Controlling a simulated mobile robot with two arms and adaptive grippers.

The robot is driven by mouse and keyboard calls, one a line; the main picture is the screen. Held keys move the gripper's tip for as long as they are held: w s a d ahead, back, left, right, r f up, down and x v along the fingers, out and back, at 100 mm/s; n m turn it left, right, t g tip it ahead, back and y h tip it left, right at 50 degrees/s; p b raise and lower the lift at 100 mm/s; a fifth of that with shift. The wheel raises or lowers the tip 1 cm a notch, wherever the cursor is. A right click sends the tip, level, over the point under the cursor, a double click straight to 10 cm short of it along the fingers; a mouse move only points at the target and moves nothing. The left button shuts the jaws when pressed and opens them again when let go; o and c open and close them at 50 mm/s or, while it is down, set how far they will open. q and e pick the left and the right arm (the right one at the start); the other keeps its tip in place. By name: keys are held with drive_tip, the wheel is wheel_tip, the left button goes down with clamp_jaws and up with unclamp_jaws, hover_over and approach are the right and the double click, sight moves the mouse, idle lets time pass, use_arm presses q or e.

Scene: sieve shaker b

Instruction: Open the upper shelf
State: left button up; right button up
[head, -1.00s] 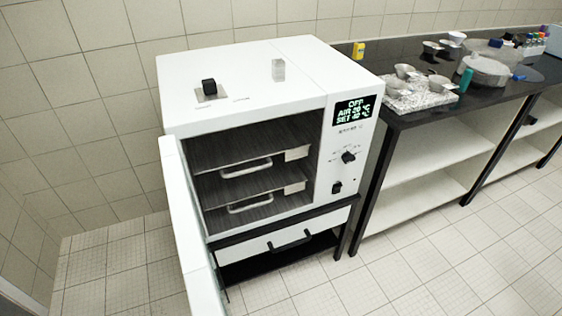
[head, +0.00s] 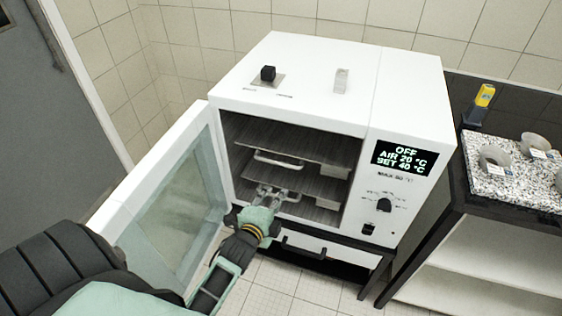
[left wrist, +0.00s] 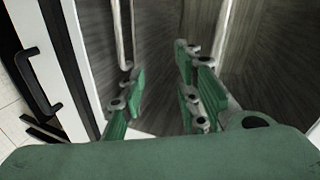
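The white oven (head: 300,85) stands with its door (head: 165,195) swung open to the left. Inside, the upper shelf (head: 300,143) carries a pale bar handle (head: 280,158) at its front. The lower shelf (head: 315,185) lies beneath it, its handle largely hidden behind my gripper in the head view. My left gripper (head: 272,194) is at the oven opening, low, in front of the lower shelf and below the upper handle. In the left wrist view its green-padded fingers (left wrist: 155,80) are apart with nothing between them; a pale bar handle (left wrist: 124,35) shows beyond the left-hand finger. My right gripper is not in view.
A closed drawer with a black handle (head: 303,252) sits under the oven. The control panel (head: 405,160) reads OFF, AIR 20, SET 40. A black-topped bench (head: 460,150) at the right holds a speckled slab (head: 510,180) with bowls. The open door stands close to my left arm.

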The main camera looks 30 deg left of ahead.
use_arm(q)
drive_tip(key=m+t, duration=0.1)
approach(279, 164)
drive_tip(key=w, duration=0.2)
drive_tip(key=shift+y, duration=0.4)
drive_tip(key=x, duration=0.6)
drive_tip(key=shift+f, duration=0.45)
drive_tip(key=shift+w+a+f, duration=0.1)
drive_tip(key=shift+w+a, duration=0.05)
drive_tip(key=shift+w, duration=0.4)
clamp_jaws()
